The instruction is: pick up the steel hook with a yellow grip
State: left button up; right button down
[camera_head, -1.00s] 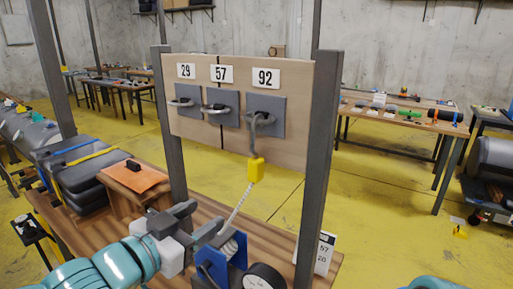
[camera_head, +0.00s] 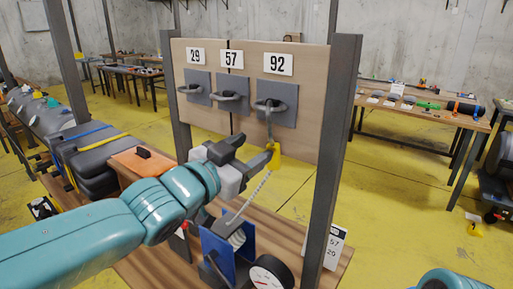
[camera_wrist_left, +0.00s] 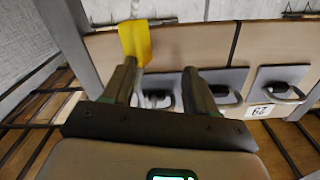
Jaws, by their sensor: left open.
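The steel hook (camera_head: 269,124) hangs at the ring on the plate under the number 92. Its yellow grip (camera_head: 275,156) is below, with a pale rope (camera_head: 256,190) running down from it to the winch. My left gripper (camera_head: 255,152) is open, with its fingertips close to the yellow grip. In the left wrist view, the yellow grip (camera_wrist_left: 135,43) shows just beyond the left-hand finger of my left gripper (camera_wrist_left: 158,66), not centred between the fingers. I cannot tell whether that finger touches it. The hook is mostly hidden in the wrist view. My right gripper is out of view.
A wooden board (camera_head: 215,52) between two dark posts carries ring plates numbered 29, 57 and 92. The right post (camera_head: 335,160) stands beside the hook.

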pick_arm(q)
jog(key=x, duration=0.4)
jog(key=shift+w+d+f+p, duration=0.2)
jog(key=shift+w+p, duration=0.1)
jog(key=shift+w, duration=0.1)
jog(key=shift+s+a+r, duration=0.1)
jog(key=shift+s+r, duration=0.1)
jog(key=shift+s, duration=0.1)
jog(key=shift+w+f, duration=0.15)
jog(key=shift+w, duration=0.1)
jog(key=c, duration=1)
jog(key=shift+s, duration=0.15)
grip_shut()
